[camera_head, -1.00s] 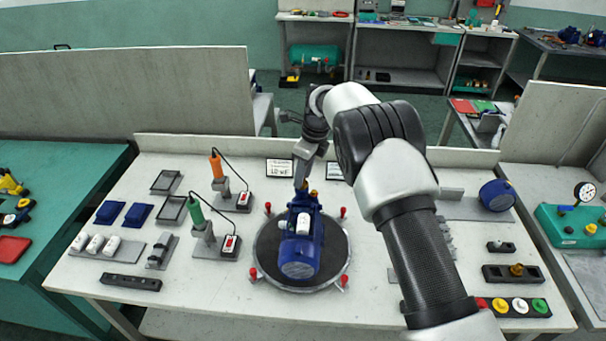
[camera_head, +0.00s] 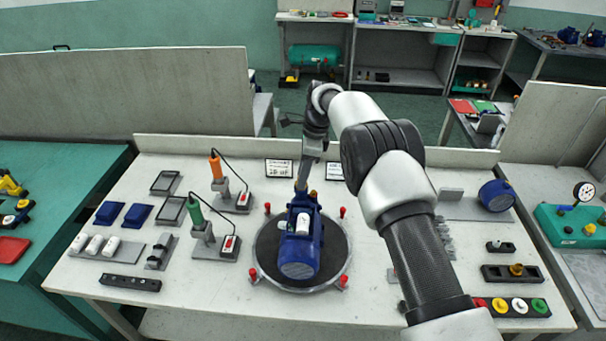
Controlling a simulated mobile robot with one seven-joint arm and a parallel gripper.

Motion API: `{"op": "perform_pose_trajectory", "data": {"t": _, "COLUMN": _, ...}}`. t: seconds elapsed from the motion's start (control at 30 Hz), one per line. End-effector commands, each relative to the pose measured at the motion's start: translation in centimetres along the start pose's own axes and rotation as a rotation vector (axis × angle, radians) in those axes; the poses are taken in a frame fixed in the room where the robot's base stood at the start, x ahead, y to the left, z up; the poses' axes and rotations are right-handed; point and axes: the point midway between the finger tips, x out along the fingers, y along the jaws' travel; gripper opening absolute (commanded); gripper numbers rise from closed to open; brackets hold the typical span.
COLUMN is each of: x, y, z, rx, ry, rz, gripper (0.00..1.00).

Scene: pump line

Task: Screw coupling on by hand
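A blue pump (camera_head: 299,256) stands on a round dark turntable (camera_head: 335,262) at the middle of the bench. A small brass-coloured part shows at its far end, just below my gripper (camera_head: 303,186). My gripper points down at the pump's far end, its fingertips close to or touching that part. The fingers are too small and too much overlapped to show whether they are apart or closed. I cannot make out the coupling for certain; it may be hidden at the fingertips. A brass fitting (camera_head: 516,269) sits in a black holder at the right.
Red-topped posts ring the turntable. An orange-handled driver (camera_head: 215,166) and a green-handled one (camera_head: 196,212) stand in holders at left. Blue trays (camera_head: 137,215) lie further left. A button panel (camera_head: 515,307) is at front right. The front-centre bench is clear.

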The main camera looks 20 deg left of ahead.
Motion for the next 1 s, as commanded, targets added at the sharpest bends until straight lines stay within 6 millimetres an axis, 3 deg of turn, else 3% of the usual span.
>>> {"op": "perform_pose_trajectory", "data": {"t": 0.23, "x": 0.09, "y": -0.20, "z": -0.07, "rx": -0.237, "ry": 0.000, "rz": 0.047, "gripper": 0.34}}
{"op": "perform_pose_trajectory", "data": {"t": 0.87, "x": -0.02, "y": -0.02, "z": 0.11, "rx": -0.245, "ry": 0.000, "rz": 0.050, "gripper": 0.34}}
{"op": "perform_pose_trajectory", "data": {"t": 1.0, "x": -0.03, "y": -0.01, "z": 0.11, "rx": -0.245, "ry": 0.000, "rz": 0.050, "gripper": 0.10}}
